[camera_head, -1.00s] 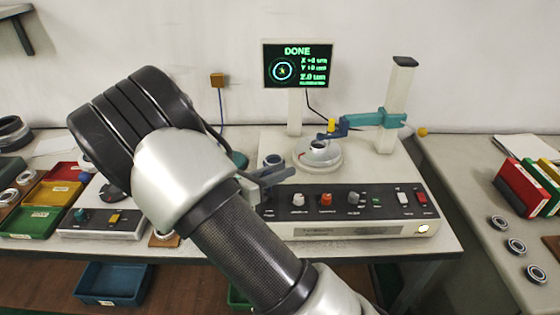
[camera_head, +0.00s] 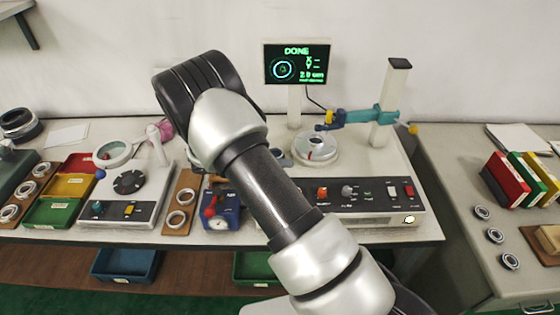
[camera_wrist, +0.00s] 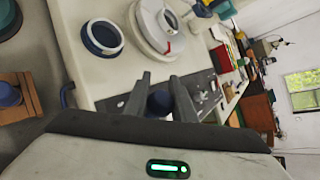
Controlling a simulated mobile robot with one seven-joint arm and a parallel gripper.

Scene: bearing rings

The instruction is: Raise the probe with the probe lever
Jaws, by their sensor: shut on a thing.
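The probe (camera_head: 327,118) is a blue and yellow piece at the end of a teal arm, above the round stage (camera_head: 316,147). The teal arm is on an upright grey column (camera_head: 394,88). A yellow ball (camera_head: 412,129), apparently the probe lever's end, sticks out right of the column. My gripper (camera_wrist: 160,95) is shut on a dark blue knob (camera_wrist: 159,103) near the panel's left end, away from that yellow ball. My arm hides my gripper in the head view. In the wrist view the stage (camera_wrist: 158,25) lies beyond the fingers.
The control panel (camera_head: 375,193) carries several knobs and switches. The screen (camera_head: 297,62) reads DONE. Left are a magnifier (camera_head: 113,153), bins and ring boards. Right are coloured folders (camera_head: 509,180) and loose rings.

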